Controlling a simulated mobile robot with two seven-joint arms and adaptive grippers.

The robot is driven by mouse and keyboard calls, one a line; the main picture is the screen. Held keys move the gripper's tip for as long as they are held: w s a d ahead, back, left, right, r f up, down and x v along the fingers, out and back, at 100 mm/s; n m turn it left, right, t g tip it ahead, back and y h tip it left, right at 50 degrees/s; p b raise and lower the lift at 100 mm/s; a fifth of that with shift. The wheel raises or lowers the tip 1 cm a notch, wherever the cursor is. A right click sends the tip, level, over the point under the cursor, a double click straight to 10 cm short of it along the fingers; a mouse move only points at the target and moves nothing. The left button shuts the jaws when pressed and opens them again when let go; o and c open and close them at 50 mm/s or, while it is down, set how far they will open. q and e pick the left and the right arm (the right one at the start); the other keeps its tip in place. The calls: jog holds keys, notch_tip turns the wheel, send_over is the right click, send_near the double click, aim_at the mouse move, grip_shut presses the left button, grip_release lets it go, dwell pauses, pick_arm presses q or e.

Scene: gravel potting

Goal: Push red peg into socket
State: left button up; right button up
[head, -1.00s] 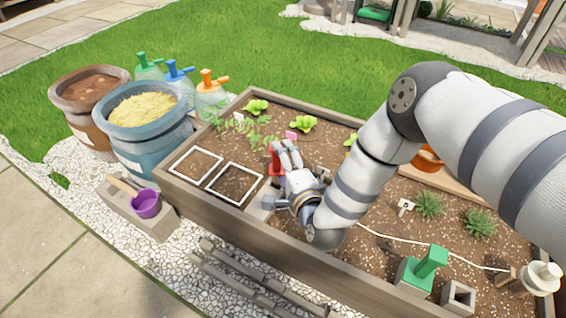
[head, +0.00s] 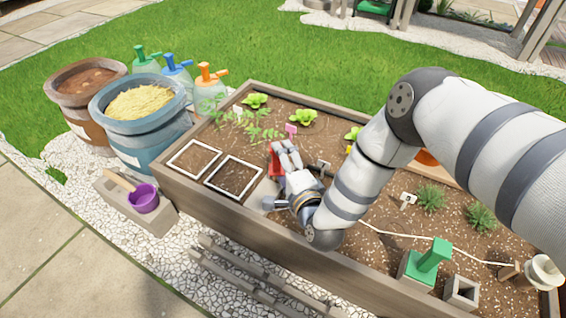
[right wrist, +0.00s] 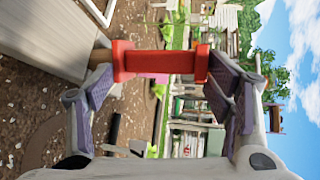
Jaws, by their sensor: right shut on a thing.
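The red peg (head: 274,160) is at the middle of the planter, beside the white-framed plots. My right gripper (head: 284,152) is shut on it. In the right wrist view the red peg (right wrist: 160,62) lies across between the two fingertips (right wrist: 160,80), with a tan part at its left end close to a grey block (right wrist: 65,35). I cannot tell how deep the peg sits in anything. A hollow square grey block (head: 461,291) stands at the planter's front right, next to a green peg-like piece (head: 428,262) on its own block. My left gripper is not in view.
A wooden planter (head: 215,222) of soil holds several seedlings and two white-framed plots (head: 234,178). Blue (head: 140,150) and brown (head: 75,130) pots, spray bottles (head: 176,72) and a purple scoop (head: 143,198) stand to the left. A white rope crosses the soil at right.

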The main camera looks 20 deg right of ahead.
jog(key=shift+f+b, duration=0.55)
jog(key=shift+f, duration=0.1)
jog(key=o, duration=1.1)
jog(key=shift+s, duration=0.15)
